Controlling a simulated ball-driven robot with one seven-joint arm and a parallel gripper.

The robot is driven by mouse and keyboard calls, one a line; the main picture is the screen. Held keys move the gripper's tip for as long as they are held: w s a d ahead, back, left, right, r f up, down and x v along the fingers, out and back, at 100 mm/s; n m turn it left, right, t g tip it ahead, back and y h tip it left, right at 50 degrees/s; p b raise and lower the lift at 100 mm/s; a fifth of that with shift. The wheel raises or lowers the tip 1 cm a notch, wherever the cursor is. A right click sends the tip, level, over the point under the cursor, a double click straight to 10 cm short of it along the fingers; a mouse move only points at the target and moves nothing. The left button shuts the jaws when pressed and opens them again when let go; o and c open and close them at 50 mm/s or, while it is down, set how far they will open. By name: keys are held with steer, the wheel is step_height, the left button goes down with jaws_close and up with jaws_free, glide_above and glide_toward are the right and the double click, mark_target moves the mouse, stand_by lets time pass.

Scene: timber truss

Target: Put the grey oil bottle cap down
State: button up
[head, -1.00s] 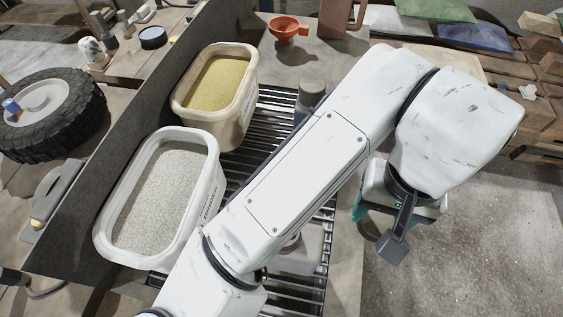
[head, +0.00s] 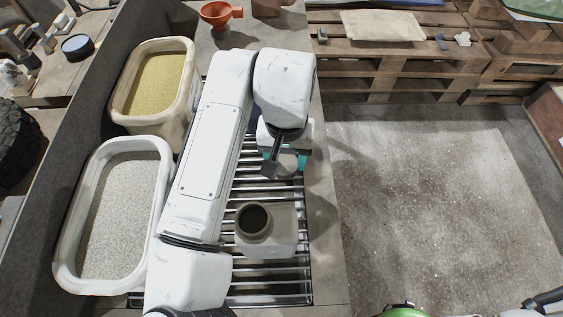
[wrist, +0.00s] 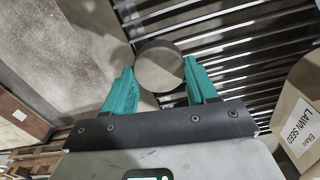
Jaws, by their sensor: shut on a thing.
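The grey oil bottle cap (head: 288,166) is a round disc held between the teal fingers of my gripper (head: 286,160). In the wrist view the cap (wrist: 158,66) fills the space between the fingertips, with both fingers touching its sides. My gripper (wrist: 160,85) is shut on it. The cap is over the right part of the slatted metal rack, near the grey counter strip; its height above the slats is hard to tell. A grey bottle (head: 268,240) with an open, uncapped mouth stands on the rack, nearer the bottom of the head view.
A tub of yellow grain (head: 185,95) and a tub of pale grains (head: 160,205) stand left of my arm. An orange funnel (head: 218,14) is at the back. A lawn seed container (wrist: 300,115) shows in the wrist view. Slats (head: 290,190) between cap and bottle are clear.

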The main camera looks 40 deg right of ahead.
mark_target(282, 158)
steer(key=shift+w+f, duration=0.3)
steer(key=shift+f, duration=0.1)
steer(key=shift+w+a+f, duration=0.1)
steer(key=shift+w+f, duration=0.05)
steer(key=shift+f, duration=1.6)
steer(key=shift+f, duration=0.15)
steer(key=o, duration=1.1)
steer(key=shift+c, duration=0.2)
step_height(282, 158, up, 12)
steer(key=shift+r, duration=0.2)
